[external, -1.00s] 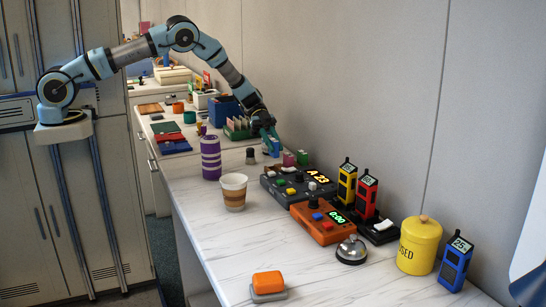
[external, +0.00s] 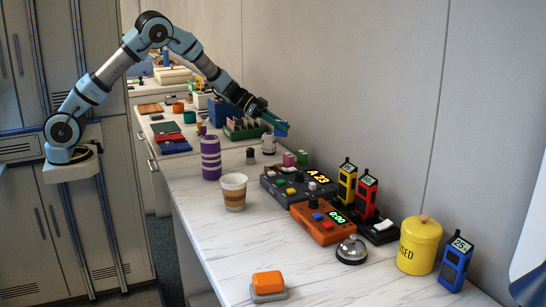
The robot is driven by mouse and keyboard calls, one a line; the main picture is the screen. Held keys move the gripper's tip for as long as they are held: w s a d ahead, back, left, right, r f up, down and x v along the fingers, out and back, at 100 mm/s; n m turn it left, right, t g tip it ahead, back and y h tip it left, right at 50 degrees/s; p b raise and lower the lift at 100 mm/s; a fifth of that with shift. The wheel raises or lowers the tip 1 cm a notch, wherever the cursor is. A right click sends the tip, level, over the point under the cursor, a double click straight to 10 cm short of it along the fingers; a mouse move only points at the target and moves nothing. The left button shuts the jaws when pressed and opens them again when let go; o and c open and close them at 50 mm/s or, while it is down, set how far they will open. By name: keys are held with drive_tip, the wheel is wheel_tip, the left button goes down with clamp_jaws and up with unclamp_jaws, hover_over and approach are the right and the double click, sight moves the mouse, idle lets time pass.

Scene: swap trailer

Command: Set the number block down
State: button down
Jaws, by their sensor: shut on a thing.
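My gripper (external: 280,127) is at the far end of the counter, above the stamps. It is shut on a small blue block (external: 283,132), the number block as far as I can tell, mostly hidden by the teal fingers. The block is held in the air, apart from the counter (external: 205,235). A whitish piece with a dark top (external: 268,144) stands just below and left of the fingertips. A pink block (external: 289,159), a green block (external: 302,157) and a small dark-topped piece (external: 250,155) stand nearby.
A dark control box (external: 283,190) and an orange one (external: 316,230) stand in front of the blocks. A purple striped tumbler (external: 211,158) and a paper cup (external: 234,191) stand left. A green card box (external: 240,132) is behind. The front-left counter is largely clear.

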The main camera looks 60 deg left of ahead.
wheel_tip(320, 180, down, 10)
drive_tip(key=shift+r, duration=0.15)
idle(0.3)
drive_tip(key=c, duration=0.7)
unclamp_jaws()
drive_tip(key=shift+f, duration=0.2)
drive_tip(key=shift+c, duration=0.2)
drive_tip(key=shift+r, duration=0.1)
